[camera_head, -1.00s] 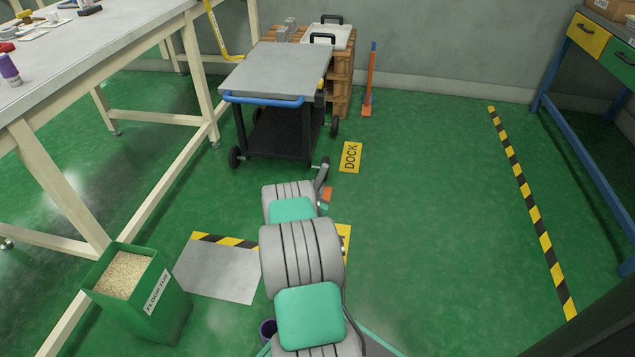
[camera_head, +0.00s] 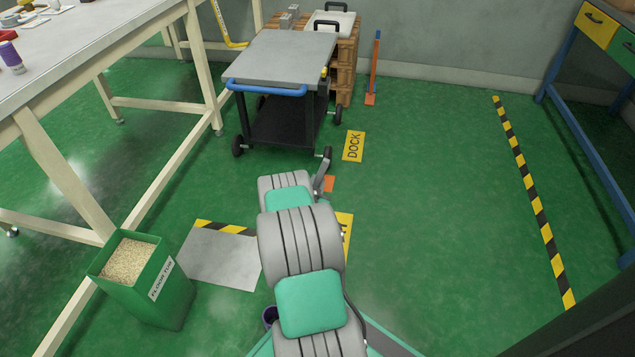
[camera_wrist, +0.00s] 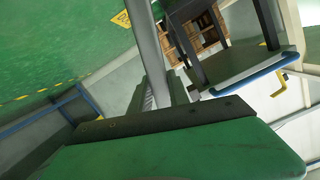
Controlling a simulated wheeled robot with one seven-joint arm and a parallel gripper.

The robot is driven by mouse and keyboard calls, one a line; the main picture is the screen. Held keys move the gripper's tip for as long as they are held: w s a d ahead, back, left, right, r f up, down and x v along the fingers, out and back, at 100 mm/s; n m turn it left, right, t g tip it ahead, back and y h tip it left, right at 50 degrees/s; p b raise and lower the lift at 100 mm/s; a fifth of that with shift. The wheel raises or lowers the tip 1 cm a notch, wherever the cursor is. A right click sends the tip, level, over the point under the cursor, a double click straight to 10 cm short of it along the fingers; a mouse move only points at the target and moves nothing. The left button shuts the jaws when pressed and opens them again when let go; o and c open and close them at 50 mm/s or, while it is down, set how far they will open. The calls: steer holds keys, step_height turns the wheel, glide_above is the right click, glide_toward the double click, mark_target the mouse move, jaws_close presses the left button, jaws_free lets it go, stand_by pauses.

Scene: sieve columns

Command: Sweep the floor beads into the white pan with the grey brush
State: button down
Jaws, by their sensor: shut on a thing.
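My gripper (camera_wrist: 158,92) shows only in part in the wrist view, shut on a slim grey bar (camera_wrist: 145,45) with a ribbed part beside it. It may be the grey brush; its far end is not clear. In the head view my arm hides most of the gripper, and a grey piece (camera_head: 322,175) sticks out past the arm near the cart. A white flat thing (camera_head: 330,24) with black handles lies on the wooden pallets at the back; I cannot tell if it is the white pan. I make out no loose beads on the floor.
A dark cart (camera_head: 278,62) with a blue handle stands ahead, beside a yellow DOCK sign (camera_head: 353,146). A green floor tub (camera_head: 170,300) full of pale grains stands front left, near a grey floor plate (camera_head: 220,258). A workbench (camera_head: 60,75) runs left. Open floor lies right.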

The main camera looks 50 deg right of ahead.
steer(key=shift+w+a+f+b, duration=0.1)
steer(key=shift+w+a+b, duration=0.1)
steer(key=shift+w+b, duration=0.2)
steer(key=shift+w+a+f+b, duration=0.1)
steer(key=shift+w+a+b, duration=0.15)
steer(key=shift+w, duration=0.2)
steer(key=shift+r, duration=0.1)
steer(key=shift+d, duration=0.1)
steer(key=shift+w+d+r+b, duration=0.1)
steer(key=shift+w+d+b, duration=0.25)
steer(key=shift+d, duration=0.25)
steer(key=shift+w+d+b, duration=0.3)
steer(key=shift+d+b, duration=0.05)
steer(key=shift+d, duration=0.2)
steer(key=shift+w+d+r+b, duration=0.1)
steer(key=shift+w+d+b, duration=0.25)
steer(key=shift+d, duration=0.25)
steer(key=shift+x, duration=1.95)
steer(key=shift+d+r, duration=0.15)
